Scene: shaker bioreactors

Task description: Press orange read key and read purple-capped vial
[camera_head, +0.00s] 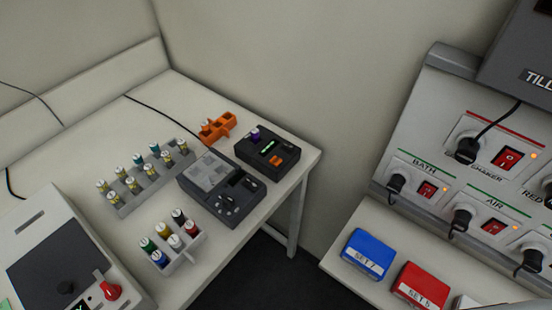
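A small black reader (268,153) stands near the right corner of the white table in the head view. A purple-capped vial (255,135) stands upright in its top, at the back left. Its green display (267,146) is lit, but the text is too small to read. The orange read key (278,160) is on the front part of its top. Neither of my grippers is in view.
A dark grey device (222,187) stands left of the reader, with an orange rack (218,128) behind. Racks of capped vials (145,180) (172,243) stand further left. Blue (368,254) and red (420,286) boxes lie on the right ledge, below a switch panel (447,195).

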